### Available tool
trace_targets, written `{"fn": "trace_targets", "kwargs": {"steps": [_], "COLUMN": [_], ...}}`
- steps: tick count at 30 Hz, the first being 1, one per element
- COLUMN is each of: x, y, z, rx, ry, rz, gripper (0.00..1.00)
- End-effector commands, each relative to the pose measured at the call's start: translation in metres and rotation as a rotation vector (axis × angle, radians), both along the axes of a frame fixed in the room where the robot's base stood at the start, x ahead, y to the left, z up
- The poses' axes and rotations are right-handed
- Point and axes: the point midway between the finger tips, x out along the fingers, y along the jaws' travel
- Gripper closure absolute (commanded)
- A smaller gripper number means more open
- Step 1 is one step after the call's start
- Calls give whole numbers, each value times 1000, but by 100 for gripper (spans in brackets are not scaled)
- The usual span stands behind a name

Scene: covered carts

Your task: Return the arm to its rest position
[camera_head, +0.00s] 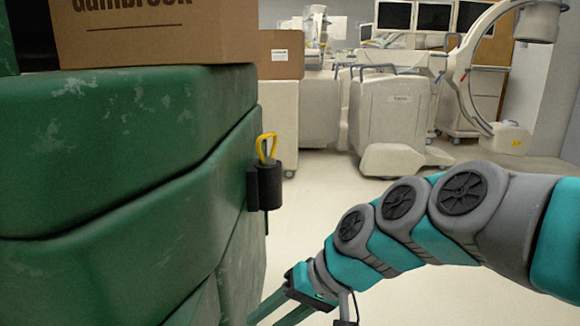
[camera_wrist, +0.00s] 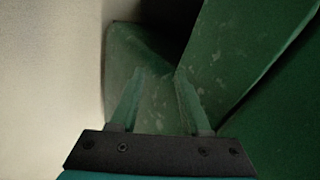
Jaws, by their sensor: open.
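My teal and grey arm reaches in from the right of the head view and bends down toward the lower middle. My gripper (camera_head: 268,318) is at the bottom edge there, close to the lower side of a green cover (camera_head: 100,150). In the wrist view my gripper (camera_wrist: 158,85) shows two green fingers spread apart with nothing between them. The scuffed green cover (camera_wrist: 240,60) fills the middle and right of that view, behind and beside the fingers. I cannot tell whether a finger touches it.
A black holder (camera_head: 268,188) with a yellow loop (camera_head: 266,147) sticks out from the cover's right side. A cardboard box (camera_head: 150,32) sits on top. Pale floor (camera_head: 330,185) is open ahead. White medical machines (camera_head: 392,110) and a C-shaped arm unit (camera_head: 470,75) stand at the back.

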Motion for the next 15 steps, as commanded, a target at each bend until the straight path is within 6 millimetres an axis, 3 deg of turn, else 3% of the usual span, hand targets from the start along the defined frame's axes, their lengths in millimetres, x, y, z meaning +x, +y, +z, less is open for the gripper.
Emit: {"fn": "trace_targets", "kwargs": {"steps": [3, 6, 15], "x": [-50, -83, -158], "y": [-42, -77, -159], "z": [-46, -71, -109], "rx": [-215, -355, -629], "ry": [64, 121, 272], "rz": [15, 9, -42], "gripper": [53, 53, 53]}}
